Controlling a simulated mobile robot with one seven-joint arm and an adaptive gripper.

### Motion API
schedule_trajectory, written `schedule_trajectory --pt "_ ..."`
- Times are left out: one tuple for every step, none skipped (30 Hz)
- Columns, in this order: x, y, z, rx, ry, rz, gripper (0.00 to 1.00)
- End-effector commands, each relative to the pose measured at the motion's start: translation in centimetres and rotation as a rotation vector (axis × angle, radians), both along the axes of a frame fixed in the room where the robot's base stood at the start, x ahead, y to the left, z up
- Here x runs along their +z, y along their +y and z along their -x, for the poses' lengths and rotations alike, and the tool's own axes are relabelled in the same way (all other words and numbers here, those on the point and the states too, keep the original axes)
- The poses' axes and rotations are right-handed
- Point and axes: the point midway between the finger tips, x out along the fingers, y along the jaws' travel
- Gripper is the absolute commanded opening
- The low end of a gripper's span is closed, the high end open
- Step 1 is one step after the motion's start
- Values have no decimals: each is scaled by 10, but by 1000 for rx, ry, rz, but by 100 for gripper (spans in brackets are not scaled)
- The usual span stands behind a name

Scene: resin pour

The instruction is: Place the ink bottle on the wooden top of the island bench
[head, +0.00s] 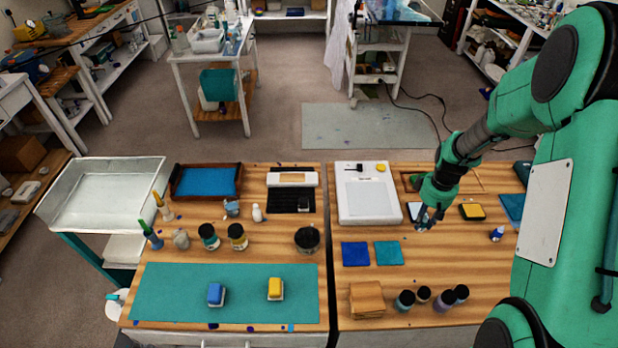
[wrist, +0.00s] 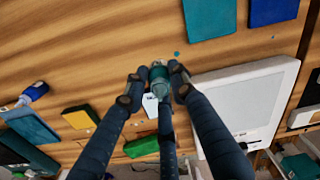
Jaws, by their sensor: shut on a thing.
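My gripper (head: 425,220) is above the right half of the wooden bench top (head: 440,285), near a small white square (head: 413,212). In the wrist view my gripper (wrist: 158,80) is shut on a small bottle with a teal-green top (wrist: 159,74), which I take to be the ink bottle. Its lower part is partly hidden by the fingers. I cannot tell whether its base touches the wood (wrist: 100,50) or is held just above it.
A white light pad (head: 369,195) lies left of my gripper, with blue (head: 355,254) and teal (head: 388,253) squares in front. A yellow-topped pad (head: 472,212) and a small blue-and-white bottle (head: 497,234) are to the right. Several dark-lidded jars (head: 444,300) stand at the front. Bare wood lies between.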

Motion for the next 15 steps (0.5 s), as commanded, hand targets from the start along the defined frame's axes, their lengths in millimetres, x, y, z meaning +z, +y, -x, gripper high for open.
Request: schedule_trajectory --pt "3 13 -14 37 0 0 0" --pt "3 21 -20 58 1 0 0" --pt "5 30 -29 84 0 0 0" --pt "6 38 -36 105 0 1 0" --pt "7 45 -43 124 -1 0 0" --pt "8 56 -51 151 0 0 0" --pt "9 64 -57 171 0 0 0" --pt "9 72 -63 192 0 0 0" --pt "11 83 -72 218 0 0 0" --pt "12 92 -77 238 0 0 0" --pt "12 100 -83 257 0 0 0" --pt "14 112 -91 285 -1 0 0" --pt "15 121 -96 305 -1 0 0" --pt "15 130 -101 325 0 0 0" --pt "16 142 -108 351 0 0 0"
